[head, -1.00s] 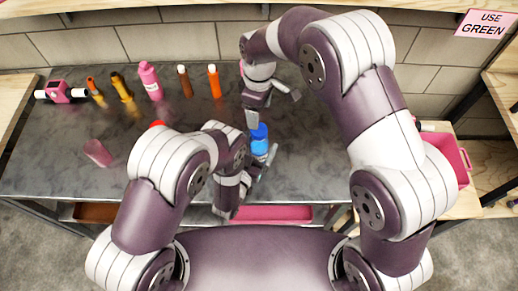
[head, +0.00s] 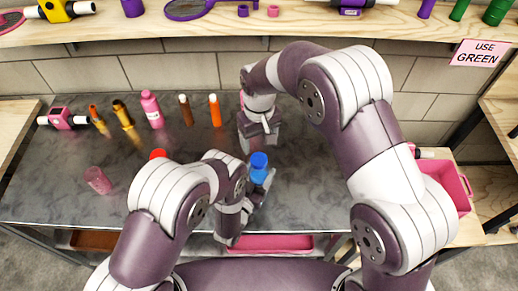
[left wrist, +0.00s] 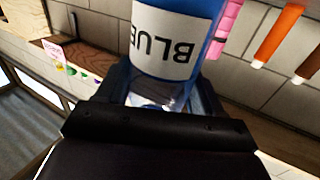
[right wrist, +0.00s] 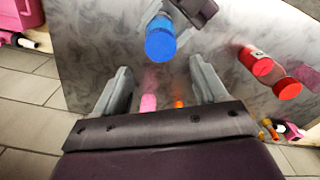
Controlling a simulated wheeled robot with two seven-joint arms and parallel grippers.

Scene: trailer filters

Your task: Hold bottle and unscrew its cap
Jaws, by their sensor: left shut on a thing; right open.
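The blue-capped bottle (head: 258,174) stands out above the front part of the grey table, held by my left gripper (head: 252,196). In the left wrist view the bottle (left wrist: 172,45) fills the space between the jaws, and its label reads BLUE. Its blue cap (head: 258,160) is on top and also shows in the right wrist view (right wrist: 160,42). My right gripper (right wrist: 160,92) is open and empty. Its fingers point toward the table, and the cap lies beyond the fingertips, not between them. In the head view my right gripper (head: 260,136) is behind the bottle.
Several bottles and tubes, including a pink bottle (head: 152,109) and an orange tube (head: 214,110), stand along the back left. A pink bin (head: 460,185) is at right.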

